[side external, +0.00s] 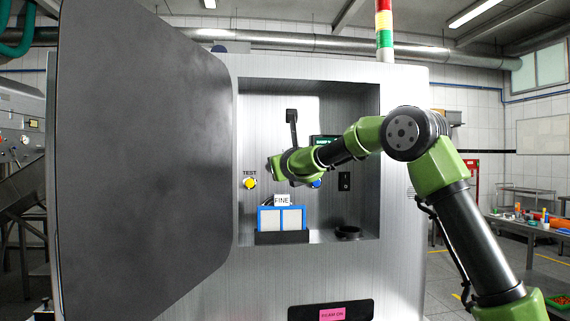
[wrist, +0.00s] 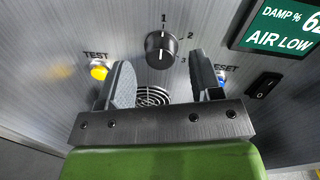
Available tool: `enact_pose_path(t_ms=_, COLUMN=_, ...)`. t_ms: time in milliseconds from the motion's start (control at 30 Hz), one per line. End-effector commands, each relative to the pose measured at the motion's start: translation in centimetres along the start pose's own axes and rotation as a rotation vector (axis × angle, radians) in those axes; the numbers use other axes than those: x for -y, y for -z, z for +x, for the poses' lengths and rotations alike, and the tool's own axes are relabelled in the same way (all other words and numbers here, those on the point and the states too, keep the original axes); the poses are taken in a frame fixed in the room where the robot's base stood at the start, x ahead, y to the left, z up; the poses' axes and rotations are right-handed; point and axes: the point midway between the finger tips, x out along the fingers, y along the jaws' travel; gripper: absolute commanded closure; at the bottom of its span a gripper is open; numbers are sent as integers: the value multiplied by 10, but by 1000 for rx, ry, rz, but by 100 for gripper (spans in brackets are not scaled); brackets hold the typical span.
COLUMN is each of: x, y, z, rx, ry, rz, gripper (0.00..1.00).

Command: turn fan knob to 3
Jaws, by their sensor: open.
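The fan knob (wrist: 161,49) is a round black dial on the grey metal panel, marked 1 at the top, 2 at the upper right and 3 at the right. Its white mark seems to point up toward 1. My gripper (wrist: 162,76) is open and empty, with one pale-padded finger on each side below the knob in the wrist view. The fingers look apart from the knob. In the side view my gripper (side external: 281,166) is inside the recess and the knob is hidden behind it.
A yellow TEST button (wrist: 99,71) sits left and a partly hidden blue RESET button (wrist: 222,77) right. A black switch (wrist: 264,85) and an AIR LOW display (wrist: 279,31) are further right. Blue-framed box (side external: 282,219) stands below; the large door (side external: 140,150) is open left.

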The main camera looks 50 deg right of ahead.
Motion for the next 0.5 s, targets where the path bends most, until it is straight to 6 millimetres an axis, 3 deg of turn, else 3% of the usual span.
enact_pose_path(t_ms=200, x=0, y=0, z=19, rx=0, ry=1, rz=1, gripper=41)
enact_pose_path(t_ms=500, x=0, y=0, z=22, rx=0, ry=0, rz=1, gripper=41)
